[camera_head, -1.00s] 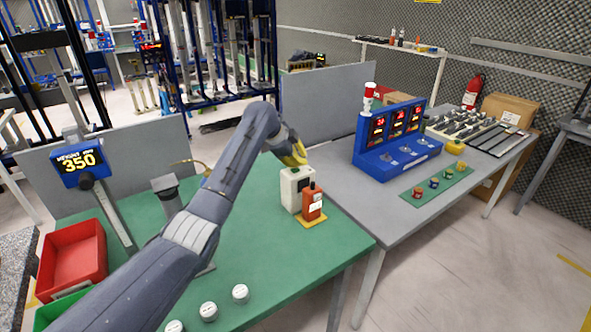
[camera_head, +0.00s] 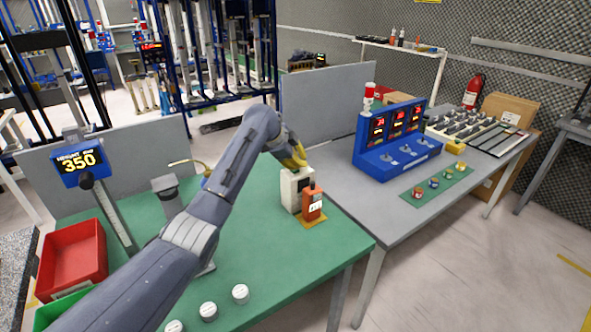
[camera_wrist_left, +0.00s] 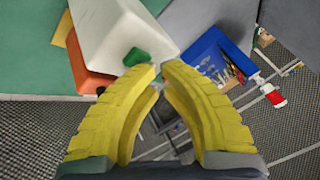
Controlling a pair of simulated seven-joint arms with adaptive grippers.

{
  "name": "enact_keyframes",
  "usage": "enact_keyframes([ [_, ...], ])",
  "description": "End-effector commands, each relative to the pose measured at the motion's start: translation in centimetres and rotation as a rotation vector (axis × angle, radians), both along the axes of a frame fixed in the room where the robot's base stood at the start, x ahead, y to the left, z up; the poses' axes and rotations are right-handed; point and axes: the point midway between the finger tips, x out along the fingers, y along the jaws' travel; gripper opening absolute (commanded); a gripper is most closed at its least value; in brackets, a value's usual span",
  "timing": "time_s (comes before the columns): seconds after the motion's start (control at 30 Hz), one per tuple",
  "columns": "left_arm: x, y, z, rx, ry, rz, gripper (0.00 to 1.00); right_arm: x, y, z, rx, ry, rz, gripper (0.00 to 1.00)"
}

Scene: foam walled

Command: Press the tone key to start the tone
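A white box (camera_head: 291,188) stands on the green table mat. Its green key (camera_wrist_left: 136,57) shows in the wrist view; I take it for the tone key. An orange device (camera_head: 312,204) with a small label or display stands against the box on a yellow base. My left gripper (camera_head: 297,158) is over the top of the white box. In the wrist view its yellow fingers (camera_wrist_left: 160,68) curve together with their tips nearly meeting, empty, beside the green key. I cannot tell whether the tips touch the key. My right gripper is not in view.
A blue panel (camera_head: 362,166) with red displays stands on the grey table to the right. A red bin (camera_head: 72,262), a height gauge display (camera_head: 80,163) and several white discs (camera_head: 240,293) are on the left table. The mat in front of the white box is clear.

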Motion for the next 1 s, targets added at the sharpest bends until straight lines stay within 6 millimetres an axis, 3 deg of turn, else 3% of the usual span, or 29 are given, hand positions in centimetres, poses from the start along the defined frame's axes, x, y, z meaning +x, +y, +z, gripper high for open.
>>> enact_keyframes([
  [0.63,0.0,0.0,1.1,0.0,-0.001,0.0,0.0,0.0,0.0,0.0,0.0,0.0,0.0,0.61],
  [1.0,0.1,0.0,3.7,0.0,-0.002,0.001,0.0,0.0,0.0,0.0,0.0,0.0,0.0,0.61],
])
